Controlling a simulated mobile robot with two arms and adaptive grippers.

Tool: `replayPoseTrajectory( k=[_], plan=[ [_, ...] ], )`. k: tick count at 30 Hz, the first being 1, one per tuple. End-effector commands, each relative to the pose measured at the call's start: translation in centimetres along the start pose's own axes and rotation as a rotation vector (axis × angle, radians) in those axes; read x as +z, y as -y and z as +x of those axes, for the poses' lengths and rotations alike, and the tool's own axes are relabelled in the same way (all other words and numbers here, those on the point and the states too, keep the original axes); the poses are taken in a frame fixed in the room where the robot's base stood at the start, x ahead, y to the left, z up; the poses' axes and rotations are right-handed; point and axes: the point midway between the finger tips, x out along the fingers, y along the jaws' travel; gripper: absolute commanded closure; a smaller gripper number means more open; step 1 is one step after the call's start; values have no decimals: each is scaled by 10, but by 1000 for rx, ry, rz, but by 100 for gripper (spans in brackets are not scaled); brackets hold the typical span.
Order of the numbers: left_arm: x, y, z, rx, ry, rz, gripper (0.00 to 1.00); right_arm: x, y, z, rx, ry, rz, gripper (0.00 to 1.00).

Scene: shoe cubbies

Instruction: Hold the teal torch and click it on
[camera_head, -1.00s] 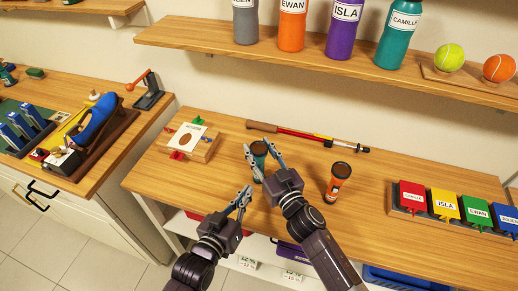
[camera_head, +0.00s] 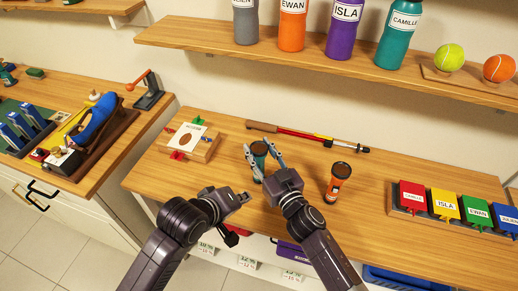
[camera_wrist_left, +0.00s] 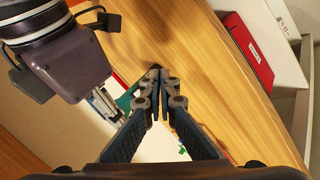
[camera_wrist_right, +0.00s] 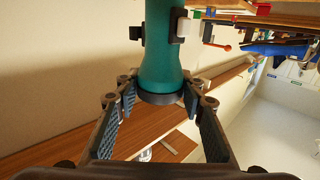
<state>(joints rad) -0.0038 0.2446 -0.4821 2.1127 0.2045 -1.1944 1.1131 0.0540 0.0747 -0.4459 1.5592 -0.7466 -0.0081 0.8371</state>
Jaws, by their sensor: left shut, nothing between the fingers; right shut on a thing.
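The teal torch (camera_head: 259,149) stands upright in my right gripper (camera_head: 265,161), above the middle of the workbench. My left gripper (camera_wrist_left: 163,80) is shut and empty. It is below and left of the right gripper in the head view, where its fingers are hard to make out. In the left wrist view a bit of the torch (camera_wrist_left: 126,98) shows beside the right gripper, apart from the left fingertips.
An orange torch (camera_head: 338,184) stands on the bench (camera_head: 380,205) right of my right gripper. A red-handled pole (camera_head: 305,134) lies behind. A wooden board with a card (camera_head: 188,139) is at left. Labelled coloured boxes (camera_head: 445,204) stand at right. A bottle shelf (camera_head: 330,62) hangs above.

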Motion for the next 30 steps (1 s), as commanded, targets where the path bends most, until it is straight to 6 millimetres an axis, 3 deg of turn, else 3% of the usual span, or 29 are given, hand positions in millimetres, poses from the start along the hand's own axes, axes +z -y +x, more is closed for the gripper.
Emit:
replayPoseTrajectory(
  k=[15,30],
  plan=[
    [-34,-35,46,3,-2,2,100,0,0,0,0,0,0,91],
    [-39,-40,53,2,-1,3,100,0,0,0,0,0,0,91]
  ],
)
